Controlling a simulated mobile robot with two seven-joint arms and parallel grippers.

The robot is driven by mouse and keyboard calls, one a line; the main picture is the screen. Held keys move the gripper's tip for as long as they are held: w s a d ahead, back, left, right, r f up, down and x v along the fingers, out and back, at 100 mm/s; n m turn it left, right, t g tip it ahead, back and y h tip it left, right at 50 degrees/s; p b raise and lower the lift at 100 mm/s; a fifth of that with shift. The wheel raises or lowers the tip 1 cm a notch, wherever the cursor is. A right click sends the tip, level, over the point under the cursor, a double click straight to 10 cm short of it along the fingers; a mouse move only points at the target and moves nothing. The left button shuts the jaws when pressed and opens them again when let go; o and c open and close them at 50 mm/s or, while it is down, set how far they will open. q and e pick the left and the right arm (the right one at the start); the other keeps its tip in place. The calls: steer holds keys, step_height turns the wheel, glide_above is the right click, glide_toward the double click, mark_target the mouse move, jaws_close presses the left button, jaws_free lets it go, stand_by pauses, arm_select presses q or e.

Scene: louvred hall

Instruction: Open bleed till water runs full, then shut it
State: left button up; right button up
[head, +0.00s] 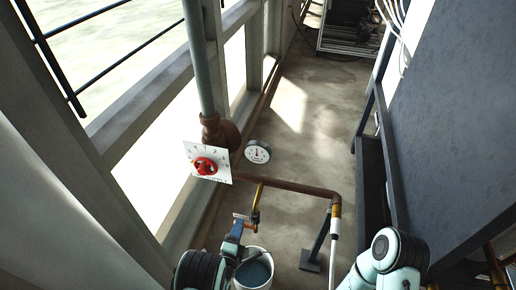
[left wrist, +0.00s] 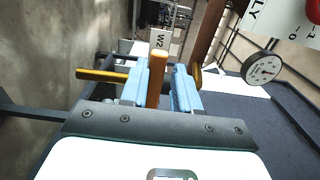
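The brass bleed valve (head: 256,205) hangs from the brown pipe in the head view. Its orange-brass lever (left wrist: 157,78) stands between the blue fingers of my left gripper (left wrist: 161,88) in the left wrist view. A narrow gap shows between the lever and the right-hand finger, so the fingers are around it rather than clearly clamped. In the head view my left gripper (head: 238,229) is just below and left of the valve. A white bucket (head: 237,283) with bluish content stands underneath, partly hidden by my arm. I cannot make out a running stream. My right gripper is out of view.
A white dial plate (head: 218,175) with a red knob (head: 205,166) and a round gauge (head: 257,152) sit by the brown pipe (head: 290,186). A tag marked W2 (left wrist: 160,40) is beyond the lever. A grey panel (head: 450,120) stands at right.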

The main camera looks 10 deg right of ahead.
arm_select(q)
steer(key=shift+o, duration=1)
steer(key=shift+f, duration=0.2)
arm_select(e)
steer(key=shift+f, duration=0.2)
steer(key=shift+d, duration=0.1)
arm_select(q)
steer(key=p+v, duration=0.3)
steer(key=v, duration=0.4)
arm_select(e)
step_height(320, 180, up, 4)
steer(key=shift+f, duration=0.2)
arm_select(q)
steer(key=p+v, duration=0.1)
steer(key=v, duration=0.6)
steer(key=shift+s, duration=0.25)
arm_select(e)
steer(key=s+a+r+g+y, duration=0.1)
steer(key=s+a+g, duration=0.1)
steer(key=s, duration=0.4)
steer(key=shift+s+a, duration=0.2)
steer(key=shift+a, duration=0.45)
arm_select(q)
steer(key=shift+a, duration=0.1)
